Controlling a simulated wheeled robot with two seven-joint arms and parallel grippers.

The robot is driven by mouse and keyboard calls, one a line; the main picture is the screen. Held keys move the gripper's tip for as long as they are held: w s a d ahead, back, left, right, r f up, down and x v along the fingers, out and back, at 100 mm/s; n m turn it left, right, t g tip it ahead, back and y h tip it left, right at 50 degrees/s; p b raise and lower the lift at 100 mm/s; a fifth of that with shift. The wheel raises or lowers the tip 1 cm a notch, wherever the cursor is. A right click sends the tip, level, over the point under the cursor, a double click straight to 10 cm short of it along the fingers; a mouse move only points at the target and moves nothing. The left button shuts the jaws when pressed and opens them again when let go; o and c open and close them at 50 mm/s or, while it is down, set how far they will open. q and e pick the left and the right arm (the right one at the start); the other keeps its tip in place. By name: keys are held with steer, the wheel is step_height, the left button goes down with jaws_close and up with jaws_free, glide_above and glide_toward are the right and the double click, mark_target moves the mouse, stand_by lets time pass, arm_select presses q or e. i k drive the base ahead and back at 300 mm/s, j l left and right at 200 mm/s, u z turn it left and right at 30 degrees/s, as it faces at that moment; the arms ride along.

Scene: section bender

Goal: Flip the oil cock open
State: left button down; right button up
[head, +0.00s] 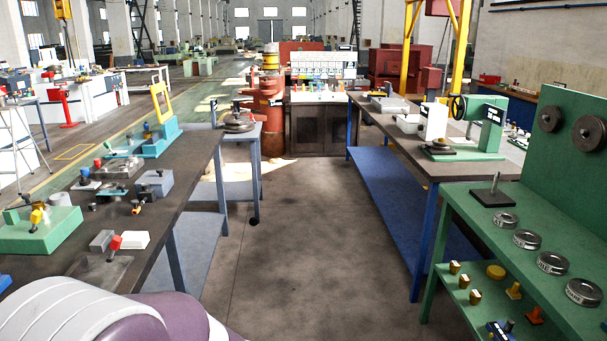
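I cannot tell for certain which part is the oil cock. On the left bench, a small yellow-handled fitting (37,215) stands on a green block (40,232). A red-handled fitting (115,243) stands beside a white block (135,240) near the bench's front. Other small levers with blue, red and black knobs sit farther back on the same bench. Part of my own arm, white and purple, fills the lower left corner. Neither of my grippers is in view.
The left bench (185,165) has a dark top and a grey shelf below. A brown-topped bench with a blue shelf (400,185) and a green rack (480,222) with several metal rings stand at right. The floor aisle (290,240) between is clear. A dark cabinet (320,125) stands at its far end.

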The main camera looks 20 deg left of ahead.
mark_target(35, 218)
steer(key=i+j+u, duration=0.1)
steer(key=i+u, duration=0.65)
steer(key=i, duration=0.15)
steer(key=i+l+u, duration=0.15)
steer(key=i+u, duration=0.25)
steer(key=i+l+u, duration=0.55)
steer(key=i+u, duration=0.35)
steer(key=i+l+u, duration=0.25)
steer(key=u, duration=0.2)
steer(key=i+j, duration=0.4)
steer(key=i, duration=0.1)
